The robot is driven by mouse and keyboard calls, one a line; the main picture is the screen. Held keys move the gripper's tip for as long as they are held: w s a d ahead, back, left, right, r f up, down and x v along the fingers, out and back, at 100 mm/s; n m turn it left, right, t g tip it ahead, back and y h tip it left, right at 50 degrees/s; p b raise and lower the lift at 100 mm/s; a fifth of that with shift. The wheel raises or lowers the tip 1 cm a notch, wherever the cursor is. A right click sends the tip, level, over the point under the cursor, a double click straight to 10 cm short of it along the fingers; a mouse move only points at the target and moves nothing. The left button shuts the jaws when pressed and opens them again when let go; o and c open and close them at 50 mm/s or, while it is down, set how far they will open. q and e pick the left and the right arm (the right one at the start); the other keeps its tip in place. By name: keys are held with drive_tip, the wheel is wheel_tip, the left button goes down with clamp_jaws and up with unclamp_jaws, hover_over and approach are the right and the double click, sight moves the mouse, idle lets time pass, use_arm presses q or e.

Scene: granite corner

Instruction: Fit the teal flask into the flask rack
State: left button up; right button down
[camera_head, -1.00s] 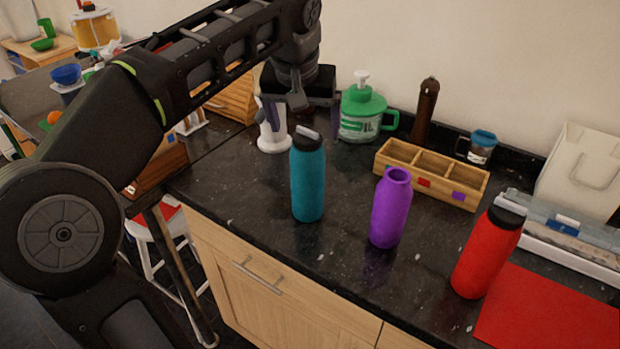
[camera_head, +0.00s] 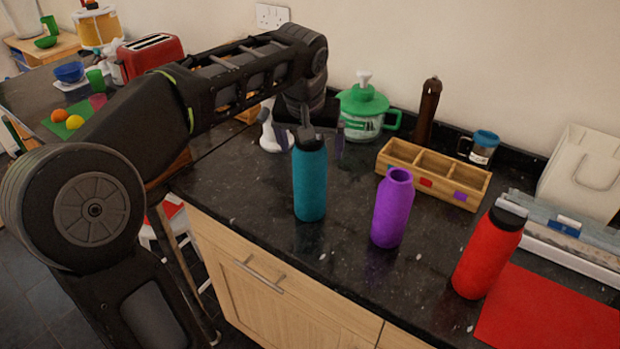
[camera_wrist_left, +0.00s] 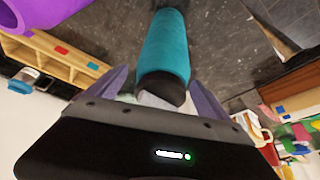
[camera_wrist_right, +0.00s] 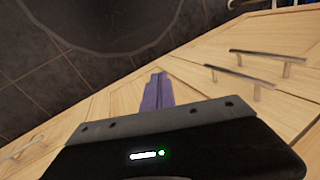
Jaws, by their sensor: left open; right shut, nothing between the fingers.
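The teal flask (camera_head: 309,185), with a black cap, stands upright on the dark counter. It also shows in the left wrist view (camera_wrist_left: 163,48). My left gripper (camera_head: 312,142) is open behind the flask's top; in the left wrist view its fingers (camera_wrist_left: 159,88) lie to either side of the cap end. I cannot tell whether they touch it. The wooden flask rack (camera_head: 432,174) stands at the back right, with open compartments and red and purple marks on its front; part of it shows in the left wrist view (camera_wrist_left: 50,60). My right gripper (camera_wrist_right: 158,90) is shut and empty, near cabinet fronts.
A purple flask (camera_head: 391,208) stands between the teal flask and a red flask (camera_head: 487,253). A red mat (camera_head: 550,315) lies at front right.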

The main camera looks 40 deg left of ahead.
use_arm(q)
drive_tip(key=shift+f, duration=0.15)
drive_tip(key=shift+c, duration=0.2)
idle(0.3)
clamp_jaws()
idle(0.9)
